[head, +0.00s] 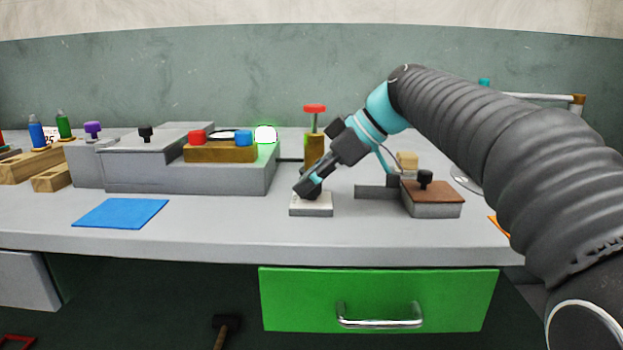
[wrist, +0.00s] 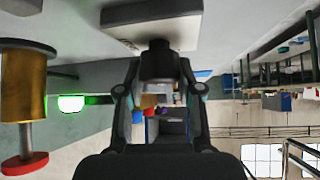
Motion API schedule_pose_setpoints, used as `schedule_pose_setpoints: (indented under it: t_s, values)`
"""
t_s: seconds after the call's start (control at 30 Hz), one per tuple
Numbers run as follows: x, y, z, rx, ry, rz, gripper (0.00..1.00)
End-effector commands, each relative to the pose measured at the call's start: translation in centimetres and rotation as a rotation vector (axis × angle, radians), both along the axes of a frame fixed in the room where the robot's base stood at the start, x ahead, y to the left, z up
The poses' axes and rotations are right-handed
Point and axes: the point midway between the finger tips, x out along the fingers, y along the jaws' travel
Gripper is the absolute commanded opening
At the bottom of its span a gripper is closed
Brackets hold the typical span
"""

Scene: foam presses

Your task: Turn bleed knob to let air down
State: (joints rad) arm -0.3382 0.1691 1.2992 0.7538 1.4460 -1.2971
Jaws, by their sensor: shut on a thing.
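A low pale block (head: 311,209) sits near the front of the grey bench (head: 240,231), in the middle. A black knob (wrist: 158,47) stands on that block in the wrist view, where the picture is upside down. My gripper (head: 306,190) comes down on the block from the upper right, tilted. In the wrist view its two fingers (wrist: 160,70) are shut on the black knob, one on each side. In the head view the fingers hide the knob. No label on the knob can be read.
A brass cylinder (head: 314,152) with a red cap (head: 314,108) stands close behind my gripper. A brown-topped block (head: 430,194) with a black knob is to the right. A glowing white lamp (head: 265,134) is on the grey press (head: 190,176). A blue sheet (head: 120,213) lies left.

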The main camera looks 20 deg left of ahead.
Motion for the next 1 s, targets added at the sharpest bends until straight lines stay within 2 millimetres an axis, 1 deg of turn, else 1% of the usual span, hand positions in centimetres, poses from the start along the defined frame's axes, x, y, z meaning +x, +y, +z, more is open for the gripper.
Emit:
schedule_pose_setpoints:
  t_s: [0.13,0.17,0.2,0.27,0.53,0.67,0.77,0.87,1.0]
  values:
    - [0.1,-0.1,0.0,-0.001,-0.002,-0.004,0.01]
    - [0.1,-0.1,0.0,-0.001,-0.002,-0.004,0.38]
    - [0.1,-0.1,0.0,-0.001,-0.002,-0.004,0.48]
    - [0.1,-0.1,0.0,-0.001,-0.001,-0.003,0.62]
    - [0.0,0.1,0.0,-0.001,-0.001,0.001,0.62]
    - [0.0,-0.3,0.4,0.000,-0.001,0.001,0.62]
    - [0.1,-1.1,1.2,0.000,-0.001,-0.001,0.62]
    - [0.2,-2.3,2.5,0.000,-0.001,-0.001,0.62]
    - [0.4,-4.4,4.5,0.001,-0.001,-0.003,0.62]
